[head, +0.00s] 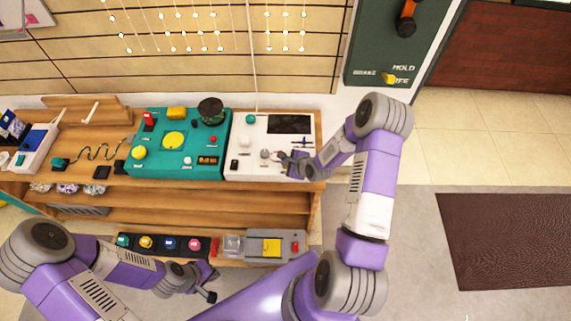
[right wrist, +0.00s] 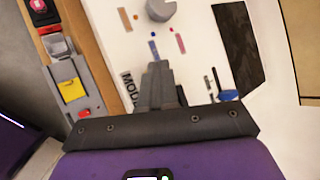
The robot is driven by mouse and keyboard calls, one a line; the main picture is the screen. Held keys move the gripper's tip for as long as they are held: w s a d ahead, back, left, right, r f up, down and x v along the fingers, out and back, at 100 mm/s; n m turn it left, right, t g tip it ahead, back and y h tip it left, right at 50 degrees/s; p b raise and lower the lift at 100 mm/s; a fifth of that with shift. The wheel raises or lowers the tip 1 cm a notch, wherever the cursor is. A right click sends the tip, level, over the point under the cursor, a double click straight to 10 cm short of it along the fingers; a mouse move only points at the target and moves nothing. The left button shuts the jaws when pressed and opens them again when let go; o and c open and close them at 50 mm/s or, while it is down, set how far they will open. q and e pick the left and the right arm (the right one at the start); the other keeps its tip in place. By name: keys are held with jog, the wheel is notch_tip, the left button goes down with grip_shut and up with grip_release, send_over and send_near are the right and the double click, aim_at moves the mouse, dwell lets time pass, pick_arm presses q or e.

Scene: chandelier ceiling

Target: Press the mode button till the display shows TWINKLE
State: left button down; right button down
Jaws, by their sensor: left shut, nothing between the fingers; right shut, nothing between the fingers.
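A white panel (head: 245,145) with a dark rectangular display (head: 289,124) stands at the right end of the wooden bench. The display also shows as a dark slab in the right wrist view (right wrist: 238,45); I can read no word on it. My right gripper (head: 284,157) is shut and empty over the panel's lower right part. In the right wrist view its fingers (right wrist: 158,68) are beside a partly covered label that seems to read MODE (right wrist: 128,88). The mode button itself is not visible. My left gripper (head: 210,295) is shut and empty, low in front of the bench.
A teal panel (head: 150,160) with a yellow dial stands left of the white panel. A grey knob (right wrist: 160,9) and small coloured parts are on the white panel. A lower shelf holds a row of coloured buttons (head: 158,243) and a grey box with a yellow square (head: 271,247).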

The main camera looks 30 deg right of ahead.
jog(key=shift+r, duration=0.1)
jog(key=shift+r+p, duration=0.7)
jog(key=shift+r, duration=0.15)
notch_tip(320, 180, up, 5)
jog(key=p, duration=0.3)
jog(key=shift+p, duration=0.4)
dwell(0.6)
